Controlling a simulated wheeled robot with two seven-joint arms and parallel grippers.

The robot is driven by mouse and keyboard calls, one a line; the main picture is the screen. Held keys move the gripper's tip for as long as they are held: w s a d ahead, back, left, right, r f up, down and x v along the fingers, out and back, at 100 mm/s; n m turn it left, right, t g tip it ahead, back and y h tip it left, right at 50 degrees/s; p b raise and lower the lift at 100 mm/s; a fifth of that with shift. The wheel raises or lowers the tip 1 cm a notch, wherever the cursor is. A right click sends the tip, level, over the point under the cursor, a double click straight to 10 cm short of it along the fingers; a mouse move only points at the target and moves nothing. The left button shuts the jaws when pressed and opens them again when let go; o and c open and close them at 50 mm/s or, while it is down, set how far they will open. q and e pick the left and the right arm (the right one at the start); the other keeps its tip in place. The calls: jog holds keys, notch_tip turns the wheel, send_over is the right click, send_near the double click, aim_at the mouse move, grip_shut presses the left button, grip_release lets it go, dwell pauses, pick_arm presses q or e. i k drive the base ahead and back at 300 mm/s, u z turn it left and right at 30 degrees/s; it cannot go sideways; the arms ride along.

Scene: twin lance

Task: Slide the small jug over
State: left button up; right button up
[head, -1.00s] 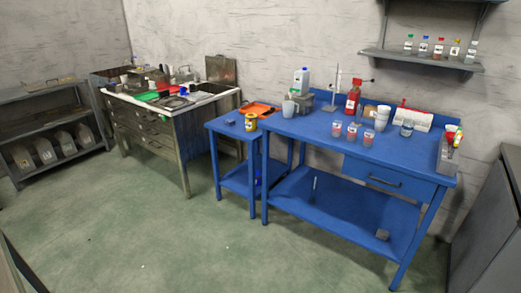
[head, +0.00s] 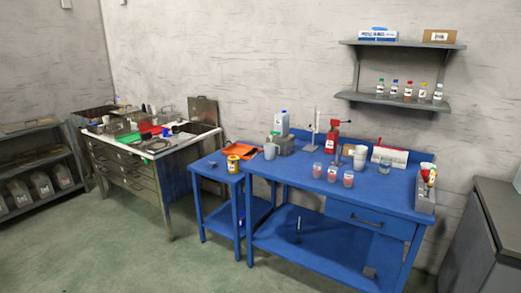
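A small pale grey jug (head: 270,152) stands upright at the left end of the blue workbench (head: 330,190), in the head view. Its handle is too small to make out. Just behind it are a grey box-like item (head: 285,145) and a taller white jug-shaped bottle with a blue cap (head: 281,123). I cannot tell for certain which of the two jug-like things is the small jug. Neither of my grippers shows in the head view.
Several small clear cups with red contents (head: 331,174) stand mid-bench. A red bottle (head: 331,140) and white cups (head: 360,155) are behind. A lower blue side table (head: 208,172) holds a yellow tin (head: 233,164) and an orange tray (head: 240,150). Green floor (head: 130,245) lies open in front.

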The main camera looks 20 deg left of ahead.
aim_at(269, 148)
jog(key=u, duration=0.45)
jog(key=i, duration=1.9)
jog(key=z, duration=0.25)
jog(key=i, duration=1.35)
jog(key=z, duration=0.45)
